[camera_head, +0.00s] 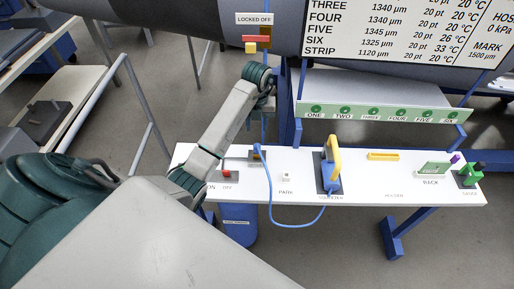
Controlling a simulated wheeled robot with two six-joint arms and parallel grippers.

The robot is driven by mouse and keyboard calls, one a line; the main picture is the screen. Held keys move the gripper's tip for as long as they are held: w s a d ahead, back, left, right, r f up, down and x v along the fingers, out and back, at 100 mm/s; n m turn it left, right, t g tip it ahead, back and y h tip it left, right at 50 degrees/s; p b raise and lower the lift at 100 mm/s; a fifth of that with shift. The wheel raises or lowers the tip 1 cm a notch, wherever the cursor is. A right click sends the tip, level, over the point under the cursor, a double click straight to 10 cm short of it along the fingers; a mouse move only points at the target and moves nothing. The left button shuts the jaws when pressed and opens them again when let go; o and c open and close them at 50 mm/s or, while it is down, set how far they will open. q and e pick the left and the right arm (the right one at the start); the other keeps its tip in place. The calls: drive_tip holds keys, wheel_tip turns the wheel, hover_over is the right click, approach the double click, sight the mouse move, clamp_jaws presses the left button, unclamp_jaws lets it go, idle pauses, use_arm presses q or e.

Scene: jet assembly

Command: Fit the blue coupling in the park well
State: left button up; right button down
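My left gripper (264,103) is above the back edge of the white bench, left of centre. It is small and partly hidden by its wrist, so I cannot tell whether its fingers are open or shut. A thin blue hose (270,198) runs from below this gripper, loops over the bench front and rises to a blue device with a yellow handle (335,158). I cannot make out the blue coupling clearly at the hose's upper end. The park well (285,177) is a small pale fitting above the PARK label, to the right of the hose. My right gripper is not in view.
The white bench (365,187) carries a red button (227,173), a yellow holder (383,156), a green rack (433,169) and a dark green item (471,174). A shelf with numbered green labels (373,112) stands behind. A LOCKED OFF sign (254,19) hangs above my wrist.

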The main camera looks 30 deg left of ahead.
sight(257, 145)
use_arm(q)
wheel_tip(257, 145, down, 10)
drive_tip(key=b, duration=0.9)
drive_tip(key=c, duration=0.7)
wheel_tip(257, 145, up, 8)
drive_tip(key=p, duration=0.6)
drive_tip(key=shift+f+p, duration=0.25)
drive_tip(key=shift+p, duration=0.1)
drive_tip(key=shift+f, duration=0.15)
